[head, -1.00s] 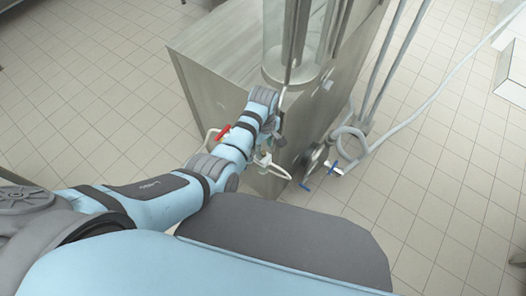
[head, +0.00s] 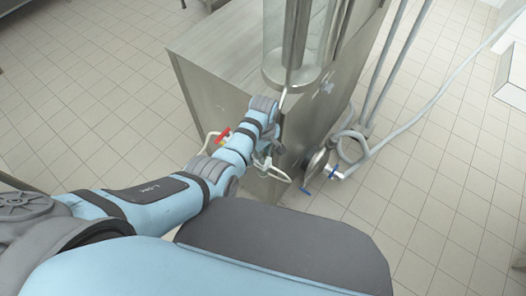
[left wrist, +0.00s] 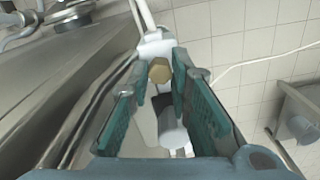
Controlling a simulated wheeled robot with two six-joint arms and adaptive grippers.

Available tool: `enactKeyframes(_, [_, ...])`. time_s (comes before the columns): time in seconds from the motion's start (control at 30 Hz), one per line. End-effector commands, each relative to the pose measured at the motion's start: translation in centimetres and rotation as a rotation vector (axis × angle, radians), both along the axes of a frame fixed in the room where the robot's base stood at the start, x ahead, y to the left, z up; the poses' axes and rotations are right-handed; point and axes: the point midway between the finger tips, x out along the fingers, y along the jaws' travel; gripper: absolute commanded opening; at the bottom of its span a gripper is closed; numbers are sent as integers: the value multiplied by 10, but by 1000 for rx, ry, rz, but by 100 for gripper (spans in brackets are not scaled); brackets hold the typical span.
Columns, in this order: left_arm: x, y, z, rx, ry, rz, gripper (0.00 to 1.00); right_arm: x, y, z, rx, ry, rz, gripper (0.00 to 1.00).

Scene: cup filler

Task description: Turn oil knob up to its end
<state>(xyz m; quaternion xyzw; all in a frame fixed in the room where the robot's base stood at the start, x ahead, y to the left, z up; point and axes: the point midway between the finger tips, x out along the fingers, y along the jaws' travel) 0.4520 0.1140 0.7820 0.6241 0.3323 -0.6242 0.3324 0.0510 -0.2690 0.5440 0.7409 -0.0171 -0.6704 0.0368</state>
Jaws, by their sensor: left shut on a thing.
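My left gripper (head: 265,160) is at the front of the steel filler cabinet (head: 215,92), partly hidden by its own wrist. In the left wrist view its teal-padded fingers (left wrist: 161,82) stand on both sides of a pale fitting with a brass hexagonal nut (left wrist: 160,70). A whitish rounded piece, which I take for the oil knob (left wrist: 172,132), shows between the pads. The fingers are shut on it, though the contact is partly hidden. How far it is turned cannot be told. My right gripper is not in view.
A red handle (head: 222,136) is left of my wrist. Blue handles (head: 333,171) and a grey hose (head: 440,85) are at the cabinet's right. A clear cylinder (head: 292,50) stands on top.

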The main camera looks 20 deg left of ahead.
Motion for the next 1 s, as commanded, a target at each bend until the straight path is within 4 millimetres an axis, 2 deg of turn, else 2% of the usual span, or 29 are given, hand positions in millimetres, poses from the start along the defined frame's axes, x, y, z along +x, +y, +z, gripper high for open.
enactKeyframes(0.37, [0, 0, 2, 0, 0, -153, 0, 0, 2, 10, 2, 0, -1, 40])
enactKeyframes(1.0, [0, 0, 1, 1, 1, -739, 0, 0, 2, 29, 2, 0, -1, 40])
